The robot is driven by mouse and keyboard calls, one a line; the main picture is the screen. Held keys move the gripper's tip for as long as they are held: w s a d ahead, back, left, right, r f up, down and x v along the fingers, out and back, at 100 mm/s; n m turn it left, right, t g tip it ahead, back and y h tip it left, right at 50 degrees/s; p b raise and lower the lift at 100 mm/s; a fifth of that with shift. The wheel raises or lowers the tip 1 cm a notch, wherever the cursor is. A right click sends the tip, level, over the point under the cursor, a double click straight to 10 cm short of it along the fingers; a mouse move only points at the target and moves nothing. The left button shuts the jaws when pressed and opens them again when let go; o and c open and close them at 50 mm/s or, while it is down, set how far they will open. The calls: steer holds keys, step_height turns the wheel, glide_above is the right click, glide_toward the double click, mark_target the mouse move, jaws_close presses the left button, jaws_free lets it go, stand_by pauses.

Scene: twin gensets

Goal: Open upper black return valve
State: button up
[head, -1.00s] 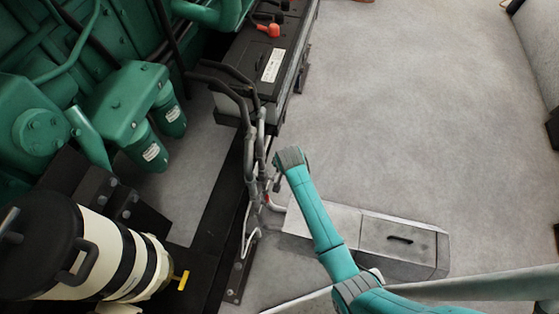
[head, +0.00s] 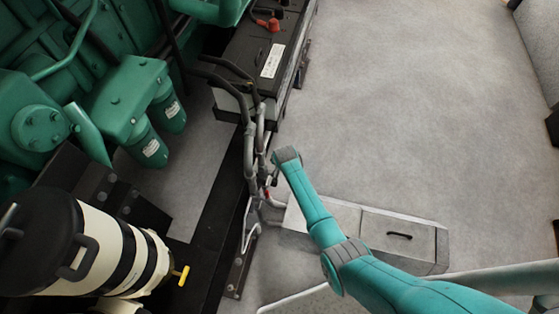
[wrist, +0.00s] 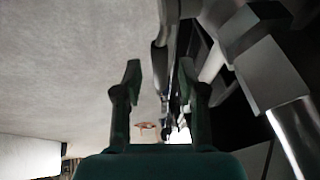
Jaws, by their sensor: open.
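A cluster of grey pipes and dark hoses (head: 250,130) stands upright beside the black base rail, with a small red part (head: 266,193) low on it. I cannot single out the upper black return valve; it may be among these pipes, small or hidden. My arm reaches the cluster from the right in the head view, and its end hides much of my gripper there. In the wrist view my gripper (wrist: 160,92) is open with nothing held. A grey pipe (wrist: 161,60) and dark hoses run just beyond and right of the fingers; contact is unclear.
A black battery box (head: 262,62) stands behind the pipes. A grey floor box (head: 398,232) with a black handle lies right of them. The green engine (head: 120,110) and a cream cylinder (head: 95,240) with a yellow tap (head: 182,275) fill the left. Open floor lies right.

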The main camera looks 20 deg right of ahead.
steer(key=shift+w+f, duration=0.1)
jaws_close()
stand_by(0.3)
steer(key=shift+s+a+r+t+h, duration=0.1)
steer(key=shift+s+r+t+h, duration=0.1)
steer(key=shift+r+t+h, duration=0.3)
steer(key=shift+f, duration=0.15)
jaws_free()
